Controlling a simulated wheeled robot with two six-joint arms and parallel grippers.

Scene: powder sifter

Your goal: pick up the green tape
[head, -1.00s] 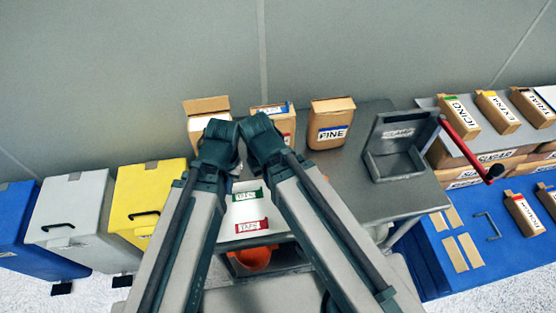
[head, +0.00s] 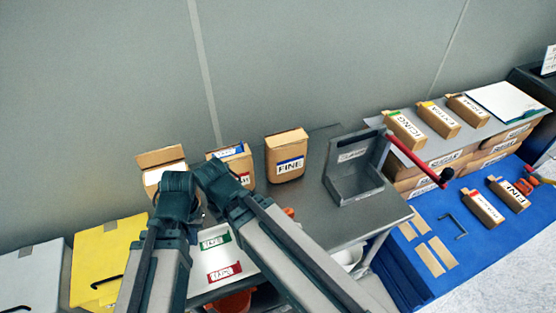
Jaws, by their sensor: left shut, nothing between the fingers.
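The green tape (head: 214,239) appears as a small green-edged piece with a white label, lying flat on a pale tray-like surface at the table's front edge. A similar red-edged piece (head: 224,271) lies just in front of it. My left gripper (head: 178,183) shows at the dark end of the left arm, left of and above the green tape in the picture. It is shut and empty. My right arm's dark end (head: 212,175) is close beside it, and its fingers cannot be made out. Neither arm visibly touches the tape.
Open cardboard boxes, one labelled FINE (head: 287,158), stand at the back of the grey table (head: 318,215).

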